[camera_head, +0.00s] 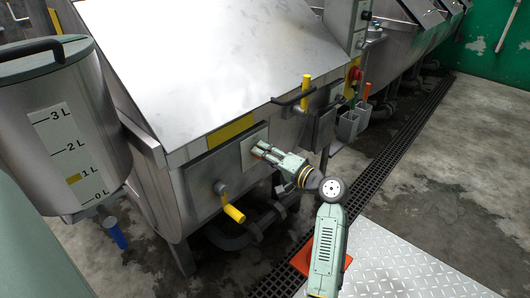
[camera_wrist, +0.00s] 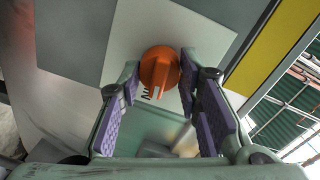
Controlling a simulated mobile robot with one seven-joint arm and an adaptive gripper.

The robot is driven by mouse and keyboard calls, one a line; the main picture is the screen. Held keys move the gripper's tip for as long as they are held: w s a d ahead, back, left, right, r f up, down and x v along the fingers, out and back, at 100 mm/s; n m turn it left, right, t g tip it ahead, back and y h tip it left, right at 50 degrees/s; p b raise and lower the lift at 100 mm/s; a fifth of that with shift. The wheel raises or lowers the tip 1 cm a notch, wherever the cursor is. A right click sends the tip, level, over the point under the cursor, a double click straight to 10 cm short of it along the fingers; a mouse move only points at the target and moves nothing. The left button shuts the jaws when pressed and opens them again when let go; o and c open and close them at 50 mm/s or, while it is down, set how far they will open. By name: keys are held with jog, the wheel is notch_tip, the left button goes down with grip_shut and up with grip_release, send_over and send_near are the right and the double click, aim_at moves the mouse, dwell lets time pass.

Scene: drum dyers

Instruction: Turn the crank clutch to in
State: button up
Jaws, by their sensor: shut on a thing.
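The crank clutch appears as a round orange knob (camera_wrist: 160,66) with a raised grip bar, on a pale square plate (camera_wrist: 200,28) in the wrist view. Dark marks show beside its lower left; I cannot read them. My gripper (camera_wrist: 161,73) has its purple-padded fingers on either side of the knob and is shut on it. In the head view my gripper (camera_head: 262,151) reaches the white plate (camera_head: 250,158) on the steel machine's front. There the knob is mostly hidden by my fingers.
A yellow-handled valve (camera_head: 233,213) juts out left of my gripper, and a yellow upright lever (camera_head: 305,90) stands above right. A graduated tank (camera_head: 50,120) is at the left. Dark pipes (camera_head: 262,218) run below. The floor at the right is open.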

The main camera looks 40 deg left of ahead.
jog(key=shift+m, duration=0.7)
jog(key=o, duration=1.1)
jog(key=shift+o, duration=0.2)
jog(key=d, duration=1.2)
jog(key=shift+s+r, duration=0.25)
jog(key=shift+s, duration=0.2)
